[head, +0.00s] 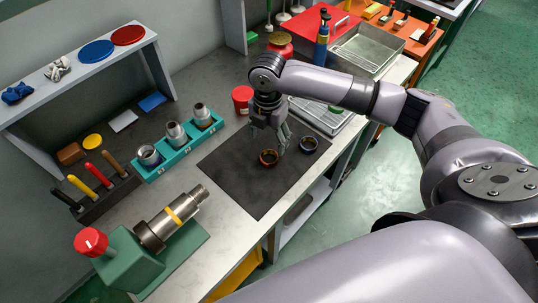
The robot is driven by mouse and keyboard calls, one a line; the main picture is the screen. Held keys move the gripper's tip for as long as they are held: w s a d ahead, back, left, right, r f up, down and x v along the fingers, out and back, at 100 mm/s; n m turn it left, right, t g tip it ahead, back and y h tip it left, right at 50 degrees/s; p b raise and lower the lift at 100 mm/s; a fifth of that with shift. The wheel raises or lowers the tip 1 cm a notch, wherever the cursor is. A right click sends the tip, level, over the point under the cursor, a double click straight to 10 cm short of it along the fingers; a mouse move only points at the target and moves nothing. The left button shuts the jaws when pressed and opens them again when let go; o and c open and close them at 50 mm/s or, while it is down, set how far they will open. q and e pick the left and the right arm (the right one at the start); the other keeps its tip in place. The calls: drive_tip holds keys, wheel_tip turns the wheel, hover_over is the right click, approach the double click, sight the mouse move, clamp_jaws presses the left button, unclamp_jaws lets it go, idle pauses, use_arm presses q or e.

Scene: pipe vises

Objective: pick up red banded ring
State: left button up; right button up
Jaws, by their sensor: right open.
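A dark ring with a reddish-orange band (268,158) lies on the black mat (240,185). A second dark ring (308,145), without a clear red band, lies to its right on the same mat. My right gripper (271,136) points down over the mat, just behind the red banded ring. Its fingers are spread, with nothing seen between them. I cannot tell the exact height of the fingertips above the mat. My left gripper is not in view.
A green vise (132,262) with a yellow-banded pipe stands front left. A teal rack (178,146) with fittings and a dark holder (100,192) with handled tools sit left. A red can (242,100) and wire trays (367,50) stand behind. The mat's front is clear.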

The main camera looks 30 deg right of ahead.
sight(269, 159)
drive_tip(key=shift+f, duration=0.9)
drive_tip(key=shift+s+f+p, duration=0.1)
drive_tip(key=shift+f+p, duration=0.4)
drive_tip(key=shift+f, duration=0.05)
drive_tip(key=f, duration=0.1)
drive_tip(key=f+p, duration=0.1)
drive_tip(key=f, duration=0.1)
drive_tip(key=shift+s+f, duration=0.2)
drive_tip(key=shift+f, duration=0.45)
drive_tip(key=shift+c, duration=0.2)
drive_tip(key=c, duration=1.3)
drive_tip(key=shift+o, duration=0.2)
drive_tip(key=shift+r, duration=0.1)
